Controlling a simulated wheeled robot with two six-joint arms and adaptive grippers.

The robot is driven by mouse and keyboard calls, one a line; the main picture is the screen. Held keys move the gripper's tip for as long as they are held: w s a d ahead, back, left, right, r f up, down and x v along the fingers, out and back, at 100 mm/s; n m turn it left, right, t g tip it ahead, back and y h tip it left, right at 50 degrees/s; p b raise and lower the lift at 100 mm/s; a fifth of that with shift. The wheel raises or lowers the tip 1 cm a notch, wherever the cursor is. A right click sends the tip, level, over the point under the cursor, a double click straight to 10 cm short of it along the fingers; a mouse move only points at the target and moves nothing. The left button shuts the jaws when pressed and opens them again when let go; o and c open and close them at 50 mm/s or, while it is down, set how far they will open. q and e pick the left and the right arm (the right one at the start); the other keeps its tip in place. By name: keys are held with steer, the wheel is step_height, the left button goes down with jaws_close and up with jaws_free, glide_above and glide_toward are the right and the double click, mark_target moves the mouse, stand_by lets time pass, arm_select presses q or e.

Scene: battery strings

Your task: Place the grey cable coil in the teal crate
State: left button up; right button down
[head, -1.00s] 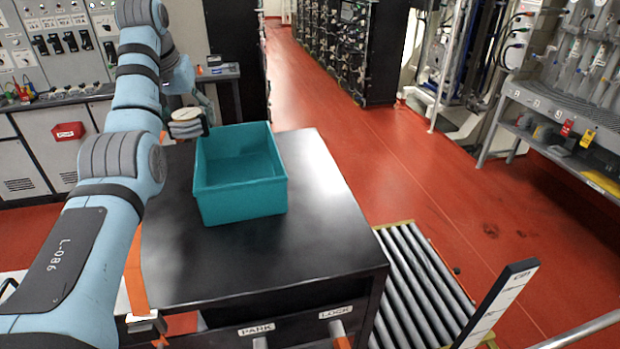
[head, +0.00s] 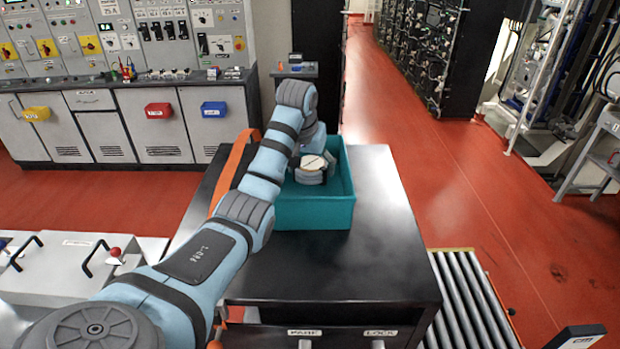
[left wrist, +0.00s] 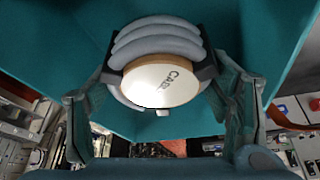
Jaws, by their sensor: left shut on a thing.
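The grey cable coil (head: 308,178) has a pale round label disc and is at the teal crate's opening in the head view, within its rim as seen from here. My left gripper (head: 318,163) is shut on it. In the left wrist view the coil (left wrist: 158,45) sits between the two fingers of the gripper (left wrist: 160,88), with teal walls around it. The teal crate (head: 315,216) stands on the black cabinet top. I cannot tell whether the coil touches the crate floor. My right gripper is not in view.
The black cabinet top (head: 385,235) is clear right of the crate. An orange strap (head: 232,170) lies along its left side. A roller conveyor (head: 470,300) is at the right. Control panels and a counter with coloured bins (head: 158,110) stand at the back left.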

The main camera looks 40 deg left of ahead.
arm_select(q)
steer(key=f, duration=0.4)
steer(key=shift+s+d, duration=0.15)
steer(key=shift+d, duration=0.05)
steer(key=shift+a, duration=0.1)
steer(key=shift+f, duration=0.1)
steer(key=o, duration=1.5)
